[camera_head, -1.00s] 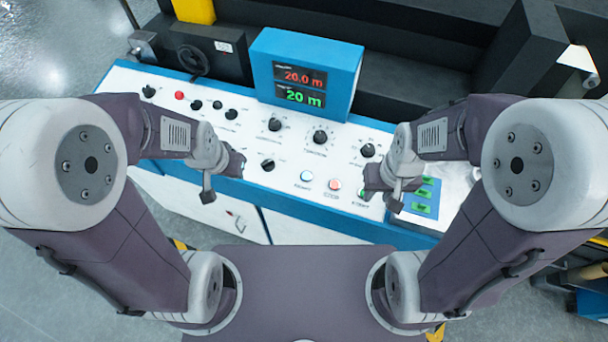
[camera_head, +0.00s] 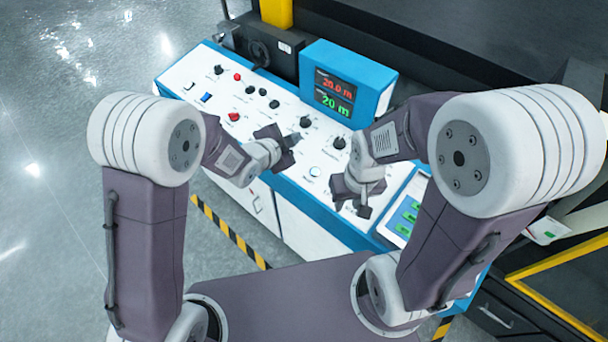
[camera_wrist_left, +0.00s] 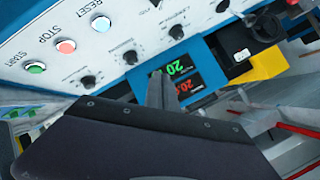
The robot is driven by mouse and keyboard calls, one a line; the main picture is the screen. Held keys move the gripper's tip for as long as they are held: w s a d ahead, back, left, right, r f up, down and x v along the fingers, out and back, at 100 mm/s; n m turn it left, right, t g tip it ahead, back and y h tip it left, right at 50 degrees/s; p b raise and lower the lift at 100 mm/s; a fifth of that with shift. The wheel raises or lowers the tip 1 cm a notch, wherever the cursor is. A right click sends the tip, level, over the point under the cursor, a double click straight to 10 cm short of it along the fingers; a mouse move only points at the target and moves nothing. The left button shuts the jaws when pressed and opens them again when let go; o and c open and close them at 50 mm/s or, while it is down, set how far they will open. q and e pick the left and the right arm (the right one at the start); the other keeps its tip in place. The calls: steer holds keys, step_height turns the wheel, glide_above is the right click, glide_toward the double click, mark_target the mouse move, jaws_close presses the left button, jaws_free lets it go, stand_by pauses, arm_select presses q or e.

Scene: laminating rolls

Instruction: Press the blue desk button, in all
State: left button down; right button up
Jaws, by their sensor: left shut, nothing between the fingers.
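A round button with a pale blue-white cap (camera_head: 315,171) sits on the white top of the console. In the left wrist view it shows upper left, labelled RESET (camera_wrist_left: 100,24), beside a red STOP button (camera_wrist_left: 66,46) and a green button (camera_wrist_left: 35,67). A small dark-blue rocker (camera_head: 207,98) is at the console's far left. My left gripper (camera_head: 293,139) is shut and empty over the panel, to the upper left of the pale button; its fingertips also show in the left wrist view (camera_wrist_left: 162,92). My right gripper (camera_head: 363,207) is over the panel's right part; its jaw gap is unclear.
A blue display box (camera_head: 387,85) with red and green digits stands behind the panel. Black knobs (camera_head: 338,143) stand up around my left gripper. A red button (camera_head: 234,116) is further left. Green switches (camera_head: 407,217) are at the right. Open floor lies left.

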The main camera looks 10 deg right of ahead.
arm_select(q)
steer(key=shift+m+g, duration=0.5)
steer(key=shift+g, duration=0.2)
steer(key=s+d+f, duration=0.2)
steer(key=s+d, duration=0.1)
steer(key=shift+s+d+f, duration=0.15)
steer(key=shift+f, duration=0.25)
steer(key=b, duration=0.6)
glide_toward(315, 171)
steer(key=w+d, duration=0.2)
steer(key=w+d+f, duration=0.1)
steer(key=w+d, duration=0.1)
steer(key=shift+w, duration=0.2)
steer(key=shift+w+d+f, duration=0.15)
steer(key=shift+d+f, duration=0.05)
steer(key=shift+f, duration=0.15)
steer(key=shift+f+b, duration=0.1)
steer(key=shift+b, duration=0.2)
steer(key=shift+f+b, duration=0.35)
steer(key=shift+b, duration=0.05)
